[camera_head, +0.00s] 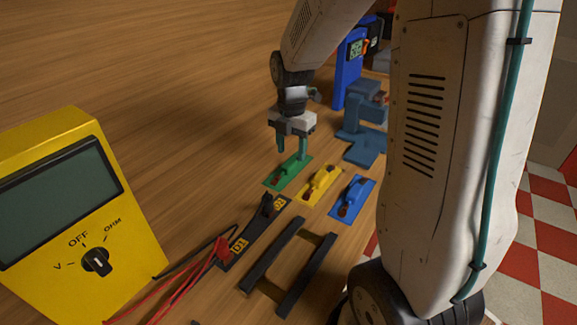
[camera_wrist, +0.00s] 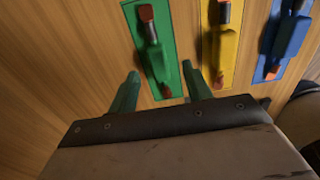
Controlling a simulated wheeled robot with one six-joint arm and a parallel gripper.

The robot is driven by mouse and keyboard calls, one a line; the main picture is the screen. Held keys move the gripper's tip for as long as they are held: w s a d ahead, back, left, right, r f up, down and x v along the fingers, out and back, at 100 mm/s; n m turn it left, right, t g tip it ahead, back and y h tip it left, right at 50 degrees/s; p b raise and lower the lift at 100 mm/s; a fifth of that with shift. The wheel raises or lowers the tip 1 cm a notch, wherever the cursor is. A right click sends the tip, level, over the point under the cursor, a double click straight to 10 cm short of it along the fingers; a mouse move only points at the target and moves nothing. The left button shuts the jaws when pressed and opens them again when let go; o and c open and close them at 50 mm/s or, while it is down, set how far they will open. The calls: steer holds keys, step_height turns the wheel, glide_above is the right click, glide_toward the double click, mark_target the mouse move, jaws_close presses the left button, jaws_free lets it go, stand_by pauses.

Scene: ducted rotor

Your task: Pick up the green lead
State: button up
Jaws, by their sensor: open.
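The green lead (camera_head: 288,172) lies on a green plate on the wooden table, left of the yellow and blue ones. It also shows in the wrist view (camera_wrist: 154,55), with an orange-red tip at each end. My gripper (camera_head: 292,155) is open, pointing down over the green lead. In the wrist view its two green fingers (camera_wrist: 161,84) stand either side of the lead's near end, with the lead running ahead between them. I cannot tell whether the fingers touch the plate.
The yellow lead (camera_head: 319,184) and blue lead (camera_head: 352,198) lie close by on the right. A blue-grey stand (camera_head: 362,150) is behind them. A black frame (camera_head: 290,264), a black strip (camera_head: 254,232) and a yellow meter (camera_head: 60,190) with red leads are nearer. Bare wood lies left.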

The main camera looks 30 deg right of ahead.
mark_target(289, 162)
steer(key=f, duration=0.4)
steer(key=shift+a, duration=0.35)
jaws_close()
steer(key=shift+r, duration=0.15)
